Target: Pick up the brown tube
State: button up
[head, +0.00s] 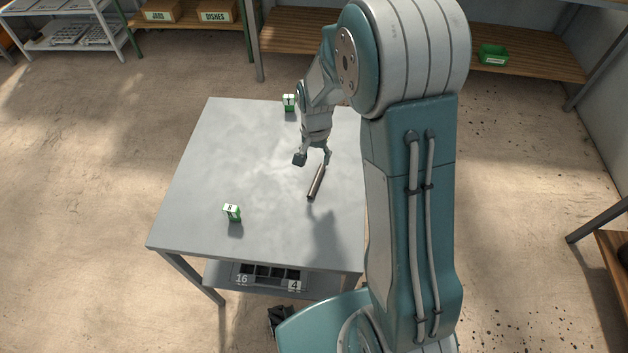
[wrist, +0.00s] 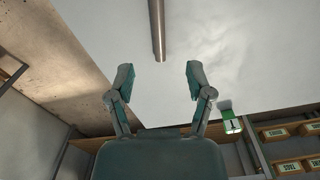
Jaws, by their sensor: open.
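The brown tube (head: 316,182) lies on the grey table (head: 215,165), right of its middle, in the head view. In the wrist view the tube (wrist: 157,28) comes in from the top edge, and its near end stops short of the fingertips, roughly in line with the gap between them. My gripper (head: 313,159) is over the table by the far end of the tube. In the wrist view my gripper (wrist: 158,78) has its two fingers spread apart, with nothing between them. The head view does not show clearly how high the gripper is above the table.
A green-and-white block marked 8 (head: 232,212) stands at the table's front left, and another marked 1 (head: 289,102) at the back. A dark compartment tray (head: 268,273) sits on the shelf below. Shelves with boxes stand behind. The table's left half is mostly clear.

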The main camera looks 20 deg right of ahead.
send_over(315, 180)
jog(key=f, duration=0.5)
jog(key=shift+s+d, duration=0.1)
jog(key=shift+d, duration=0.25)
jog(key=f, duration=0.5)
jog(key=shift+a, duration=0.4)
jog(key=shift+d+f, duration=0.2)
jog(key=shift+f, duration=0.15)
jog(key=shift+a, duration=0.15)
grip_shut()
